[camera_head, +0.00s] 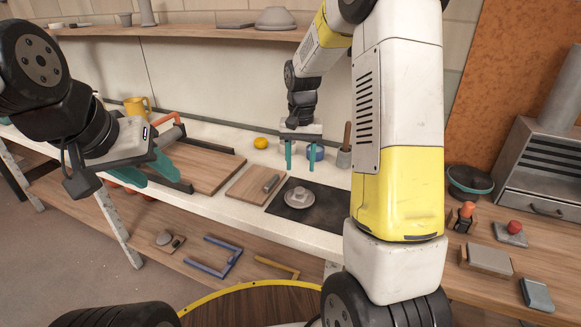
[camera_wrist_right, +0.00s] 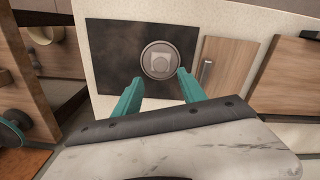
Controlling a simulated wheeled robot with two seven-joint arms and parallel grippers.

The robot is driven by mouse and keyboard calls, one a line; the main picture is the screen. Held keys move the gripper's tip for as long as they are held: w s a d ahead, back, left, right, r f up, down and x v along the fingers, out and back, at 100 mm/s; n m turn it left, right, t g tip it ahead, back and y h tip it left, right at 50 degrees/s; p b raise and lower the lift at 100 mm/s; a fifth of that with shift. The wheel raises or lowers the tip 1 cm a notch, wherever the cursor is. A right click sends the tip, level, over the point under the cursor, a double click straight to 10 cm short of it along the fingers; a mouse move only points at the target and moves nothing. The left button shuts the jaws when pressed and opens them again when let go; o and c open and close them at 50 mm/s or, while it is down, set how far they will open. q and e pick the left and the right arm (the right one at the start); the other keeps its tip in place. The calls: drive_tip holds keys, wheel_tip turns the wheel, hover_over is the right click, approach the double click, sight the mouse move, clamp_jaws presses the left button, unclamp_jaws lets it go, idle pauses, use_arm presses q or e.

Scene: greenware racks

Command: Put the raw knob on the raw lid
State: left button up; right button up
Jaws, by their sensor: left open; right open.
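The raw lid (camera_head: 290,204) is a grey disc lying on a dark square mat (camera_head: 325,211). A grey raised piece, seemingly the raw knob (camera_head: 299,195), stands at its middle. In the right wrist view the round lid (camera_wrist_right: 147,69) carries a paler blocky piece (camera_wrist_right: 161,64) near its centre. Whether that piece sits exactly centred or fully seated I cannot tell. My right gripper (camera_head: 300,160) is open and empty, pointing down above and behind the lid; its fingers (camera_wrist_right: 158,82) are apart from it. My left gripper (camera_head: 154,173) is open and empty, left of the boards.
A wooden board (camera_head: 248,186) with a small grey tool (camera_head: 271,183) lies left of the mat. Coloured brackets (camera_head: 212,262) lie on the lower shelf.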

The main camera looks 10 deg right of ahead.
drive_tip(key=s+r+n+t+y, duration=0.1)
drive_tip(key=s+r+t, duration=0.2)
drive_tip(key=s+r, duration=0.8)
drive_tip(key=s+a+r+n+t, duration=0.1)
drive_tip(key=s+r, duration=0.1)
drive_tip(key=s, duration=0.4)
drive_tip(key=s+a+r+n+t+y, duration=0.1)
drive_tip(key=s+r+t, duration=0.1)
drive_tip(key=s, duration=0.4)
drive_tip(key=shift+s+r+n, duration=0.4)
drive_tip(key=shift+r, duration=0.25)
